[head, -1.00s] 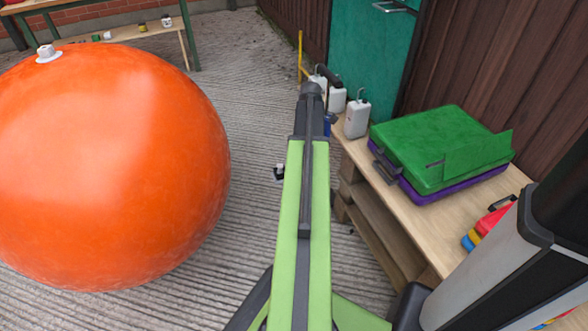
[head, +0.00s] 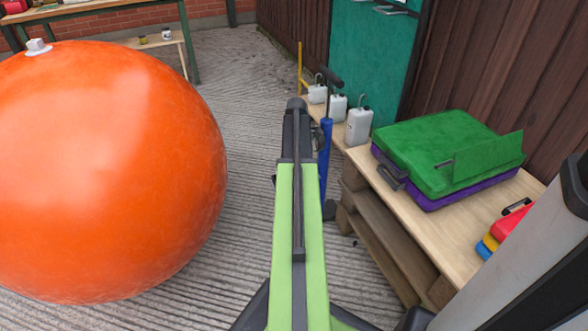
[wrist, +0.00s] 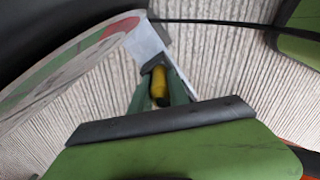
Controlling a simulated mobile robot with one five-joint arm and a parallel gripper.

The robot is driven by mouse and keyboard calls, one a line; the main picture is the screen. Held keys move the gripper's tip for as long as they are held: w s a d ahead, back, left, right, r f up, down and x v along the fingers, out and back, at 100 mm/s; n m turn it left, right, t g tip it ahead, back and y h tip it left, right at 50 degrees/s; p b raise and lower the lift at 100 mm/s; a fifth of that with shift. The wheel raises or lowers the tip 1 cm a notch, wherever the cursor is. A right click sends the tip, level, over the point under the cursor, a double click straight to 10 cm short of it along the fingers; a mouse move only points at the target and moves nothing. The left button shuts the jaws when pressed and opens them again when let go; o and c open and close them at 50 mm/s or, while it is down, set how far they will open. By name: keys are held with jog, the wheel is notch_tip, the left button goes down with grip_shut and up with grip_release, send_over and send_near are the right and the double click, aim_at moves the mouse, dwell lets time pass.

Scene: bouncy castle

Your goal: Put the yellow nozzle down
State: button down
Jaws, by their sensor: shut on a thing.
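The yellow nozzle (wrist: 159,80) shows in the wrist view between the green fingers of my gripper (wrist: 160,88). My gripper is shut on it, above the ribbed grey ground. Part of the nozzle is hidden by the fingers. In the head view my green arm reaches forward and hides the nozzle and fingers.
A big orange ball (head: 110,180) stands close on the left. On the right a pallet bench (head: 440,235) bears white canisters (head: 359,127) and a green case (head: 440,150) on a purple one. A blue pump (head: 325,150) stands beside my arm. Ribbed ground (head: 240,95) lies clear ahead.

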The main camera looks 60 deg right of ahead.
jog(key=shift+f+b, duration=0.3)
jog(key=shift+b, duration=0.15)
jog(key=shift+s+a+f+b, duration=0.1)
jog(key=shift+b, duration=0.2)
jog(key=c, duration=1.3)
grip_release()
jog(key=shift+a, duration=0.1)
jog(key=shift+o, duration=0.2)
jog(key=r+p, duration=1.3)
jog(key=shift+d+p, duration=0.2)
jog(key=shift+p, duration=0.15)
jog(key=shift+f, duration=0.1)
